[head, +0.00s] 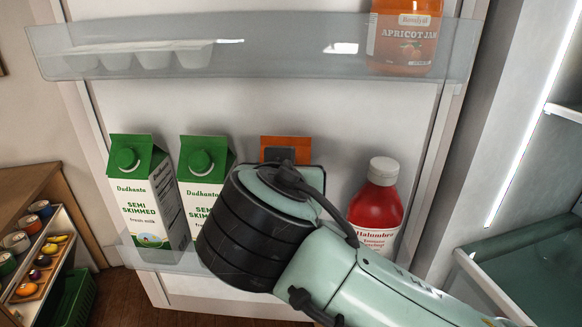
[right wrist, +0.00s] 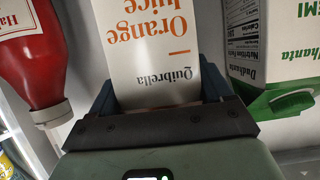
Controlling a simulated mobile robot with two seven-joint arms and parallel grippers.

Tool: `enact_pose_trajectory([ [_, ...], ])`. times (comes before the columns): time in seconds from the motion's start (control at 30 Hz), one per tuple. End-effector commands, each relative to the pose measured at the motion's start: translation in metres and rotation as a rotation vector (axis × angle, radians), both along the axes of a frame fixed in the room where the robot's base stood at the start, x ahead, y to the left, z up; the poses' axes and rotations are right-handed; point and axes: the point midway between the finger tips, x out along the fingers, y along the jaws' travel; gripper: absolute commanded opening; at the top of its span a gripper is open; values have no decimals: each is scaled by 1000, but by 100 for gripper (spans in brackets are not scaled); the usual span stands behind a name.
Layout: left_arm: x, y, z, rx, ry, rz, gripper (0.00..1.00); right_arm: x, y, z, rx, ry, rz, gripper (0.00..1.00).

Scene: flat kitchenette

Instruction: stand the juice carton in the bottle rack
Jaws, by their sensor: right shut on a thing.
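The juice carton has an orange top (head: 286,142) in the head view, and my right arm hides most of the rest. Its white "Quibrella Orange Juice" label (right wrist: 155,50) is upside down in the right wrist view. My right gripper (right wrist: 158,88) is shut on it, one finger on each side. The bottle rack (head: 150,258) is the clear lower shelf of the open fridge door. The carton looks upright, in line with the row there, between a milk carton and a red bottle. Its base is hidden, so I cannot tell whether it touches the rack. My left gripper is out of view.
Two green-topped milk cartons (head: 148,190) (head: 205,175) stand at the rack's left. A red ketchup bottle (head: 377,210) stands at its right. The upper door shelf (head: 290,50) holds an egg tray (head: 140,55) and an apricot jam jar (head: 404,38).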

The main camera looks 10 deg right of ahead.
Motion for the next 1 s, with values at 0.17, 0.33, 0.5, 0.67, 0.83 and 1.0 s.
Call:
enact_pose_trajectory([
  [0.17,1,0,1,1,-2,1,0,1,-1,4,2,-10,-1,0],
  [0.33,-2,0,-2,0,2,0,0,1,-1,0,2,-9,-1,0],
  [0.5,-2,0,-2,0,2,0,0,1,-1,-2,0,-2,-2,100],
  [0.67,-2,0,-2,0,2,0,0,1,-1,-2,0,-2,-1,100],
  [0.83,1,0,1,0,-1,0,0,-5,2,5,1,-4,2,100],
  [1.0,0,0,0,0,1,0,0,-34,12,17,2,-5,4,100],
])
